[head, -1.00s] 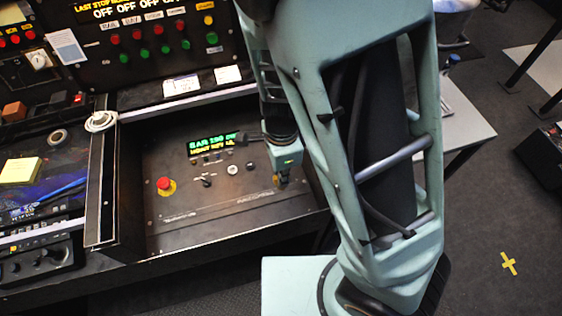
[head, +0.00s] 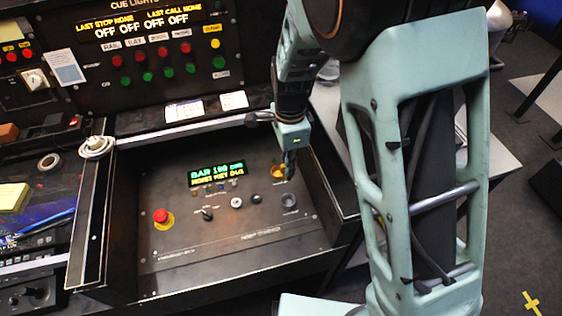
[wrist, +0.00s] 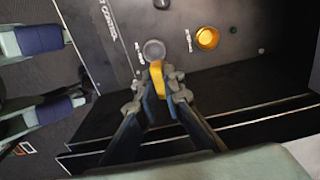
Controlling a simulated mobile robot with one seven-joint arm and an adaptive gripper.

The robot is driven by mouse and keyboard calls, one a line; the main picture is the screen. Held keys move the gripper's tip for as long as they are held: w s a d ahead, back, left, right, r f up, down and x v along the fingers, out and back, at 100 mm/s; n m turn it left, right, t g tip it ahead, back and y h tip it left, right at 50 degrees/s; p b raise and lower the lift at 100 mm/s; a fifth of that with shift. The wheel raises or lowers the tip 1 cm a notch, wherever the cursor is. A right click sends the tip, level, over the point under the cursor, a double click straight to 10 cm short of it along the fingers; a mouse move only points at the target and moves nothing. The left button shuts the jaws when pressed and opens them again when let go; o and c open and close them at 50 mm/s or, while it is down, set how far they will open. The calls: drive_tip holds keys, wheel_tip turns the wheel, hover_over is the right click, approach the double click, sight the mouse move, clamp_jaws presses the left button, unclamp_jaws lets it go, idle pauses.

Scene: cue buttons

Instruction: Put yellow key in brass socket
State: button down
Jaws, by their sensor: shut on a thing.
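My gripper (head: 290,168) is over the right side of the black panel, beside the brass socket (head: 278,173) in the head view. In the wrist view my gripper (wrist: 161,88) is shut on the yellow key (wrist: 158,78), a flat yellow piece pointing toward the panel. The brass socket (wrist: 207,38) shows there as a bright yellow ring, up and right of the key and apart from it in the picture. A grey socket (wrist: 153,50) lies just beyond the key tip. I cannot tell the gap between key and panel. The key is not clear in the head view.
The panel holds a green lit display (head: 217,173), a red button (head: 161,216) and small knobs. The grey socket (head: 289,201) is below the brass one. A raised side wall (head: 328,190) bounds the panel on the right. A lights board (head: 150,50) stands behind.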

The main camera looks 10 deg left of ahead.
drive_tip(key=w+a+f, duration=0.2)
drive_tip(key=w+f, duration=0.1)
drive_tip(key=w, duration=0.2)
approach(278, 174)
drive_tip(key=shift+s+d+f, duration=0.1)
drive_tip(key=shift+s, duration=0.05)
drive_tip(key=shift+f, duration=0.2)
drive_tip(key=shift+f+p, duration=0.3)
drive_tip(key=shift+f, duration=1.25)
drive_tip(key=shift+f, duration=0.2)
drive_tip(key=c, duration=2)
unclamp_jaws()
drive_tip(key=shift+c, duration=0.2)
drive_tip(key=shift+r, duration=0.15)
